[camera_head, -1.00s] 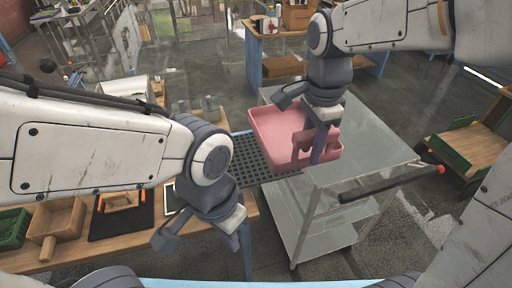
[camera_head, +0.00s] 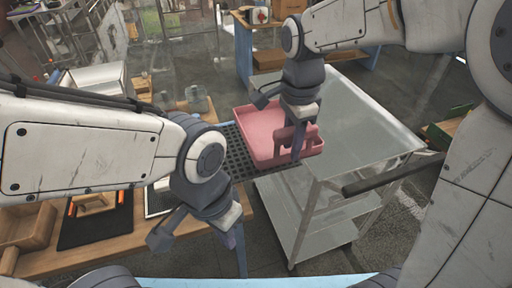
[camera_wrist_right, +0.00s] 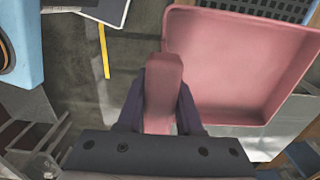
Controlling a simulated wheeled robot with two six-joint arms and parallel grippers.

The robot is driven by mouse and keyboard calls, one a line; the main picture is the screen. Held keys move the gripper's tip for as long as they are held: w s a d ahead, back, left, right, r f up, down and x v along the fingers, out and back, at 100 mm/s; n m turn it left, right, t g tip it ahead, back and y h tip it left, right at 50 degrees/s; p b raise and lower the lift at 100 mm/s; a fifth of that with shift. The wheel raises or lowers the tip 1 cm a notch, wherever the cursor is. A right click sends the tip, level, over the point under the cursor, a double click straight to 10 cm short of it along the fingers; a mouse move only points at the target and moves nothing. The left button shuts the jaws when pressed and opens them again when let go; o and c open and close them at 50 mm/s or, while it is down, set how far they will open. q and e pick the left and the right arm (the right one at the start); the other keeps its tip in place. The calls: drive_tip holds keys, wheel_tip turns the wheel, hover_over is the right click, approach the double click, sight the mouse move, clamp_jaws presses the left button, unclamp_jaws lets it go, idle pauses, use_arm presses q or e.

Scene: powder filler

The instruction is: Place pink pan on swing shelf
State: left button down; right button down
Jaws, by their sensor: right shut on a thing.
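The pink pan (camera_head: 268,130) is a shallow rectangular tray with a handle. My right gripper (camera_head: 297,145) is shut on the handle; in the right wrist view the handle (camera_wrist_right: 163,85) stands between both fingers. The pan looks level, over the edge between the metal cart and a dark perforated shelf (camera_head: 238,158), which seems to be the swing shelf. The pan hides part of this shelf; a strip of it shows beyond the pan in the right wrist view (camera_wrist_right: 275,8). Whether the pan touches anything below I cannot tell. My left gripper (camera_head: 237,245) hangs empty; its finger gap is unclear.
The metal cart (camera_head: 365,115) has a clear top and a black push handle (camera_head: 395,175) on its near side. A wooden bench (camera_head: 110,225) at the left holds a black mat, a wooden box (camera_head: 25,228) and a glass jar (camera_head: 196,100).

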sight(260, 142)
drive_tip(key=w+a+f+p, duration=0.1)
drive_tip(key=w+a, duration=0.1)
drive_tip(key=w+a+f+p, duration=0.1)
drive_tip(key=w+a+f, duration=0.1)
drive_tip(key=w+a+f+p, duration=0.1)
drive_tip(key=w+a+f, duration=0.1)
drive_tip(key=shift+w+a+f, duration=0.2)
drive_tip(key=shift+w+a, duration=0.05)
drive_tip(key=shift+w, duration=0.15)
wheel_tip(260, 142, down, 4)
drive_tip(key=shift+r+p, duration=0.15)
drive_tip(key=shift+p, duration=0.55)
drive_tip(key=shift+f, duration=0.25)
drive_tip(key=shift+f, duration=0.2)
drive_tip(key=c, duration=0.6)
unclamp_jaws()
drive_tip(key=shift+o, duration=0.2)
drive_tip(key=shift+r, duration=0.1)
